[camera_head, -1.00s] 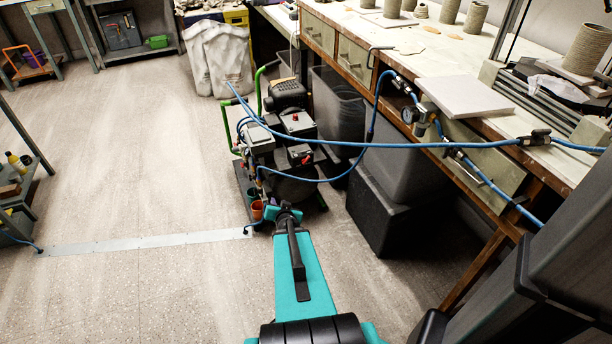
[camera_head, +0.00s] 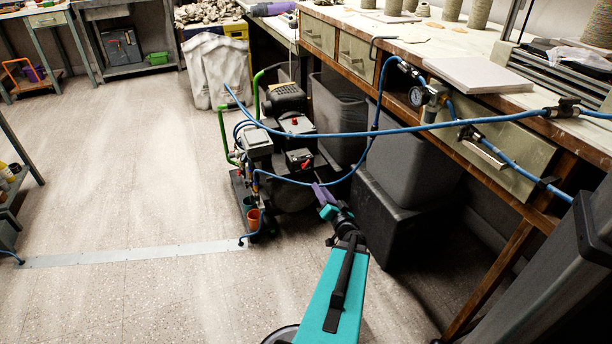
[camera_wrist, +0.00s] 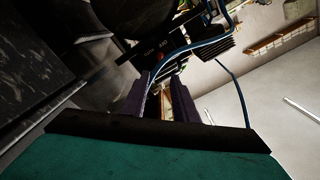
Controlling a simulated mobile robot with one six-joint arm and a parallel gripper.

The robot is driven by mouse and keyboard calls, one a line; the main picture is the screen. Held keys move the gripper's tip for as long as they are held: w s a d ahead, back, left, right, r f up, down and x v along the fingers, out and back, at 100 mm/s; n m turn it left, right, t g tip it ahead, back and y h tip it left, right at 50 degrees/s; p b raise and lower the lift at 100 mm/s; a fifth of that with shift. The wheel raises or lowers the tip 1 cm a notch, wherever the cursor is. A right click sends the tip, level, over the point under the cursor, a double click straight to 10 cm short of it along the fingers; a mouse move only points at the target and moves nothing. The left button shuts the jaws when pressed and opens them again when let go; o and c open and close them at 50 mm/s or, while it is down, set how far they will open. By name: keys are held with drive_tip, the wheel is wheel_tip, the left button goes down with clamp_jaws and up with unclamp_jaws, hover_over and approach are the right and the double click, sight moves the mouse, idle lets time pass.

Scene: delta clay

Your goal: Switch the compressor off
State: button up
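The compressor (camera_head: 283,104) stands on the floor in the middle of the head view, with grey boxes, a black motor and green handles. A red control (camera_head: 306,163) shows on its lower dark box, and another red control (camera_head: 294,121) on the upper grey box. In the wrist view a small red knob (camera_wrist: 160,57) shows on a dark box with white lettering, just beyond the fingertips. My gripper (camera_head: 317,187), with purple fingers, is close to the compressor's right front side, below the lower red control. In the wrist view my gripper (camera_wrist: 160,80) is open, its fingers apart with nothing clearly held.
A blue hose (camera_head: 370,133) runs from the compressor to the workbench (camera_head: 450,50), which carries a pressure gauge (camera_head: 416,96). Dark bins (camera_head: 415,150) stand under the bench, right of my arm. A metal floor strip (camera_head: 130,252) crosses the open floor at left.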

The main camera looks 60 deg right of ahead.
sight(305, 166)
idle(0.3)
drive_tip(key=b+x, duration=0.5)
drive_tip(key=x, duration=0.8)
drive_tip(key=shift+w+d, duration=0.25)
drive_tip(key=shift+w, duration=0.05)
drive_tip(key=shift+c, duration=0.3)
clamp_jaws()
drive_tip(key=shift+a, duration=0.55)
drive_tip(key=shift+d, duration=0.35)
drive_tip(key=shift+w+d+r, duration=0.1)
drive_tip(key=shift+d+r, duration=0.05)
drive_tip(key=shift+d, duration=0.1)
